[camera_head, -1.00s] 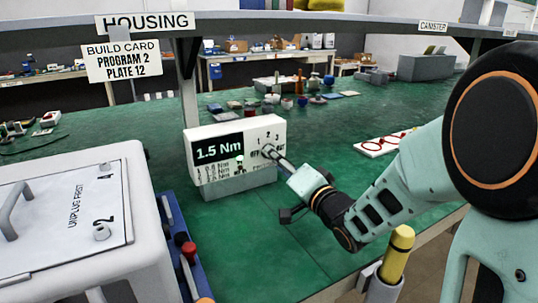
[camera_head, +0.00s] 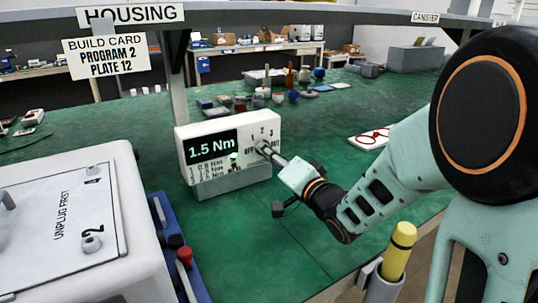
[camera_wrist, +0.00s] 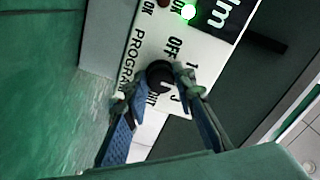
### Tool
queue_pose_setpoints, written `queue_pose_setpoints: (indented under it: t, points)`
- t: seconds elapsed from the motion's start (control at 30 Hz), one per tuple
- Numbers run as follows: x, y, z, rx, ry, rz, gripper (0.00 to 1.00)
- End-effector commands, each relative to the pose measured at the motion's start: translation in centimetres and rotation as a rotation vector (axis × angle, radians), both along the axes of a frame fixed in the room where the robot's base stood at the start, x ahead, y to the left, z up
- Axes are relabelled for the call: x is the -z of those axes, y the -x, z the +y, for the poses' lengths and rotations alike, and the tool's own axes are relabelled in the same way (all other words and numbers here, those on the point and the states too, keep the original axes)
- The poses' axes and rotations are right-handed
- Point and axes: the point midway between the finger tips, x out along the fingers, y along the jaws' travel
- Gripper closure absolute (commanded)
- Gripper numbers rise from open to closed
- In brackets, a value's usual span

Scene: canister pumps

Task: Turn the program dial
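The white controller box (camera_head: 246,125) stands on the green bench, its display reading 1.5 Nm. OFF, 1, 2, 3 and OUT are printed on its right part. The dark round program dial (camera_wrist: 160,75) is near the middle of the wrist view, beside the word PROGRAM; its pointer is too small to read. My gripper (camera_head: 264,148) is at the box's face and hides most of the dial in the head view. In the wrist view my gripper (camera_wrist: 158,92) has its two blue fingers on either side of the dial, with narrow gaps seeming to show.
A build card (camera_head: 106,59) reads PROGRAM 2, PLATE 12. A white housing (camera_head: 120,240) with a metal lid and a blue rack with knobs (camera_head: 185,257) stand at left. A yellow-capped cylinder (camera_head: 399,250) is at the front edge.

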Motion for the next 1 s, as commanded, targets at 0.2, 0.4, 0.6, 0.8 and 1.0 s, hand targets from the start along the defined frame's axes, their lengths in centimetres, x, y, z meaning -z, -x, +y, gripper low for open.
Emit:
queue_pose_setpoints:
  t: [0.2, 0.4, 0.6, 0.8, 1.0]
  points:
    - [0.0, 0.0, 0.02, 0.0, 0.0, 0.0, 1.0]
    - [0.04, 0.0, 0.01, 0.0, 0.012, -0.008, 1.0]
    - [0.12, -0.01, 0.02, -0.001, 0.074, -0.052, 1.0]
    - [0.29, -0.04, 0.0, -0.001, 0.196, -0.134, 1.0]
    - [0.34, -0.07, -0.05, 0.0, 0.35, -0.239, 1.0]
